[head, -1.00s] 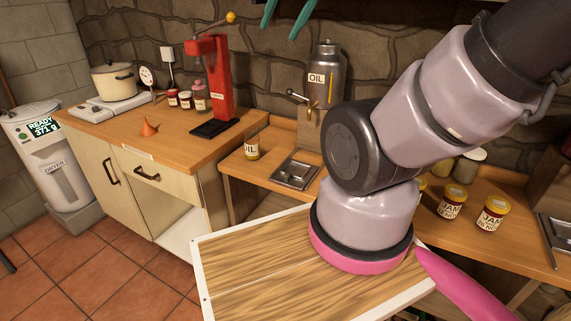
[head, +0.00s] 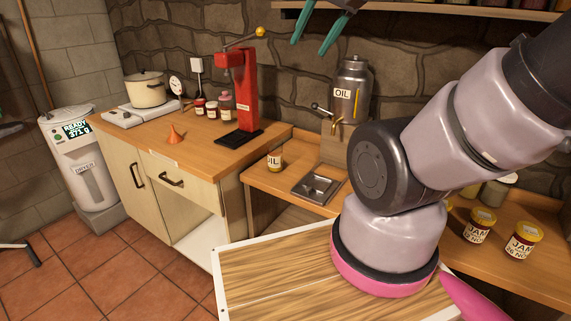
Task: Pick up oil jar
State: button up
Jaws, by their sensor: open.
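The oil jar (head: 274,160) is a small jar with a yellow lid and a pale label reading "OIL" in part. It stands upright on the lower wooden bench in the head view, left of a metal drip tray (head: 317,187). My gripper (head: 318,37) shows at the top edge as two teal fingers, spread apart with nothing between them. It is high above the bench, apart from the jar, with the stone wall behind it. The rest of the gripper is mostly out of frame.
A metal oil dispenser (head: 352,92) with a tap stands behind the tray. A red press (head: 240,95) stands on the higher counter to the left. Several jam jars (head: 480,224) stand at right. My arm hides part of the bench. A shelf (head: 430,12) runs along the top.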

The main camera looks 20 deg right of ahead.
aim_at(275, 156)
jog(key=i+j+z, duration=0.1)
jog(key=j, duration=0.2)
jog(key=i+j+z, duration=0.25)
jog(key=j, duration=0.45)
jog(key=i+j+z, duration=0.25)
jog(key=j, duration=0.45)
jog(key=i, duration=0.1)
